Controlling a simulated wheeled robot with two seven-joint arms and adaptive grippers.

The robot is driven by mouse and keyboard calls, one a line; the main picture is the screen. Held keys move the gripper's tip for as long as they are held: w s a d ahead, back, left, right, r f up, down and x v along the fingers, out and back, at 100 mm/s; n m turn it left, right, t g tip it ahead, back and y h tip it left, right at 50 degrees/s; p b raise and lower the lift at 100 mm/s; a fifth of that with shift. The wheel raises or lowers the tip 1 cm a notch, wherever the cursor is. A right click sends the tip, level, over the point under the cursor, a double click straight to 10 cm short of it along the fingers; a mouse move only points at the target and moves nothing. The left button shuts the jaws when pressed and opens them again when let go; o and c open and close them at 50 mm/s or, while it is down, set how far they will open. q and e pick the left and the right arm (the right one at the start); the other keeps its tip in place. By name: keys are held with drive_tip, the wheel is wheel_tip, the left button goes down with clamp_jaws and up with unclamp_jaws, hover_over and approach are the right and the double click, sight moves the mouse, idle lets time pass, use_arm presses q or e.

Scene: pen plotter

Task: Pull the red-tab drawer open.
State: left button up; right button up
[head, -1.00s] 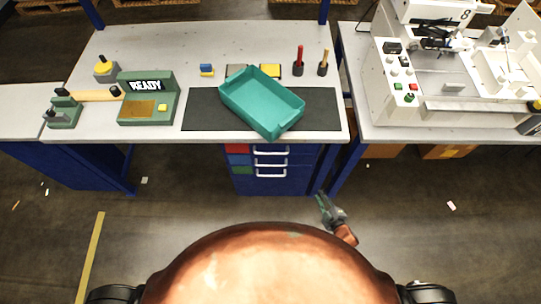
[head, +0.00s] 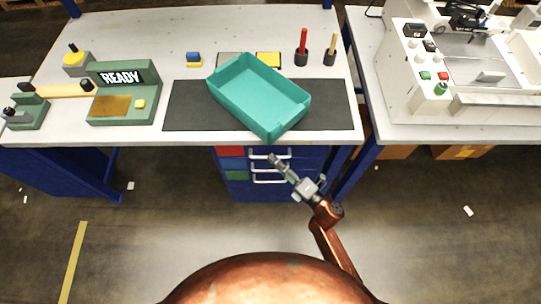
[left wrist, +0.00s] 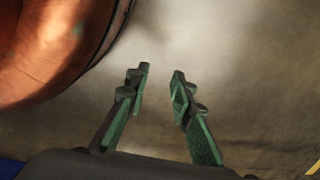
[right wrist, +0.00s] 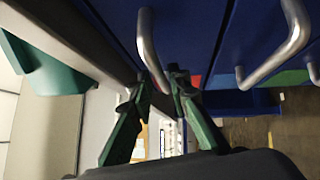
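The drawer unit under the table has a red tab (head: 230,152) on its top drawer, which looks closed. That drawer's silver handle (head: 268,154) is partly behind my right gripper (head: 281,164). In the right wrist view, the red tab (right wrist: 196,80) is partly hidden by a finger. The top handle (right wrist: 149,45) runs down into the gap between the fingertips of my right gripper (right wrist: 160,78). The fingers are apart; I cannot tell whether they touch the handle. My left gripper (left wrist: 158,78) is open and empty over the floor, outside the head view.
Lower drawers carry a blue tab (head: 233,163) and a green tab (head: 236,175), with similar handles. The tabletop edge (right wrist: 80,30) is close beside my right gripper. A teal tray (head: 262,95) sits on a dark mat above. The floor before the drawers is clear.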

drive_tip(key=shift+x, duration=1.25)
drive_tip(key=shift+c, duration=0.5)
clamp_jaws()
